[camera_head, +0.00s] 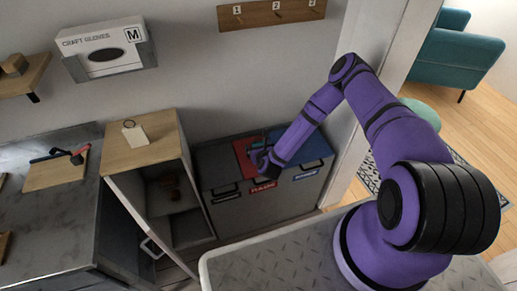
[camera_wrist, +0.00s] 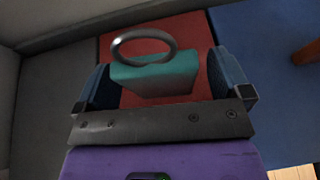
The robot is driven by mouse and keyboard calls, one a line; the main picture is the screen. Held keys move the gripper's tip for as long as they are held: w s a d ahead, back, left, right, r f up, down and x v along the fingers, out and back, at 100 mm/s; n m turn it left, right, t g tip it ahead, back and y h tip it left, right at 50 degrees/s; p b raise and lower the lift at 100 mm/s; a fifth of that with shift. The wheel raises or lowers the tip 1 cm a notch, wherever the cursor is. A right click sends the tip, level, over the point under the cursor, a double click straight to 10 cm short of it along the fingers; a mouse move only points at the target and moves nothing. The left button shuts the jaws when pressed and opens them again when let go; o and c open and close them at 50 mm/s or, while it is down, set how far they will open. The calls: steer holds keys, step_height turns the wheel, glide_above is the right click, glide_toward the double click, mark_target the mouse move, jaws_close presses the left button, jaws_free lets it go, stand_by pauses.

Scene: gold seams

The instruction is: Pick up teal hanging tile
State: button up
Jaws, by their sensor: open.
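The teal hanging tile (camera_wrist: 155,76) has a grey metal ring (camera_wrist: 143,46) at its top. In the wrist view it shows between the two dark blue fingers of my gripper (camera_wrist: 162,78), over a red panel (camera_wrist: 190,38). Gaps show between the tile and the fingers. My gripper is open; it also shows in the head view (camera_head: 265,158), low over the bins. There only a small bit of teal shows beside it, and my arm hides much of that spot.
The bin unit (camera_head: 222,165) has grey, red and blue lids and stands against the wall. A wooden-topped cabinet (camera_head: 160,152) to its left bears a cream tile with a ring (camera_head: 134,134). A rack with numbered pegs (camera_head: 270,14) hangs above.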

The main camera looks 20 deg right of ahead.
mark_target(259, 142)
steer(key=c, duration=1.1)
steer(key=shift+o, duration=0.2)
steer(key=shift+r, duration=0.1)
steer(key=shift+r, duration=0.5)
step_height(259, 142, up, 2)
steer(key=shift+r, duration=0.1)
steer(key=s+a+r, duration=0.1)
steer(key=s, duration=1.5)
steer(key=shift+a+r, duration=0.25)
steer(key=shift+r, duration=0.05)
